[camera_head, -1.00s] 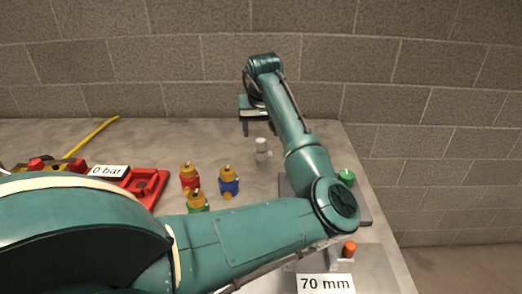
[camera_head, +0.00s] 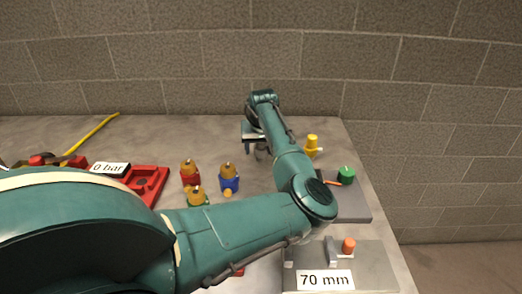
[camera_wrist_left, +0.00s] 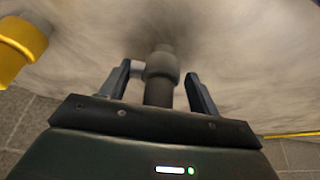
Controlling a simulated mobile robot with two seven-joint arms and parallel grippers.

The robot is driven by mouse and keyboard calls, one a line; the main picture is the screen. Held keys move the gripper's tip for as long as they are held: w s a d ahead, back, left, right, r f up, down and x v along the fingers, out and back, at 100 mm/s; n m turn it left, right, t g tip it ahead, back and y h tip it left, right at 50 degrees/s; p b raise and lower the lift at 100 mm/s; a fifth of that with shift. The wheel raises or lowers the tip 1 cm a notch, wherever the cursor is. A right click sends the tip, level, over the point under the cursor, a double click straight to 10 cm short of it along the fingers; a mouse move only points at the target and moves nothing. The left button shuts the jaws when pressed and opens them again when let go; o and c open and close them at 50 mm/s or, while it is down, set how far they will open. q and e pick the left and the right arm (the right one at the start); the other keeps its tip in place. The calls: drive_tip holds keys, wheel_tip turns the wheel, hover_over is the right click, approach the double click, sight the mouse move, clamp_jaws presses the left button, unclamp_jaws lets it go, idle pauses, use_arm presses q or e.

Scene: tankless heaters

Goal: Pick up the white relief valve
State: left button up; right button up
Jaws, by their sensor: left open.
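The white relief valve (camera_wrist_left: 160,72) looks grey in shadow in the left wrist view, upright with a short pale side outlet. It stands between the two open fingers of my left gripper (camera_wrist_left: 158,68), with a gap on the right; on the left its outlet comes close to the finger, and I cannot tell if they touch. In the head view my left gripper (camera_head: 257,150) is low over the back of the table and mostly hides the valve. My right gripper is not in view.
A yellow valve (camera_head: 312,144) stands right of the gripper and shows in the left wrist view (camera_wrist_left: 20,48). Red, blue (camera_head: 229,181) and green brass-topped valves stand to the left, near a red tray (camera_head: 148,183). Grey plates with a green knob (camera_head: 346,174) and orange knob (camera_head: 348,245) lie right.

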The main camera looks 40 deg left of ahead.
use_arm(q)
drive_tip(key=c, duration=1.2)
drive_tip(key=shift+r, duration=0.2)
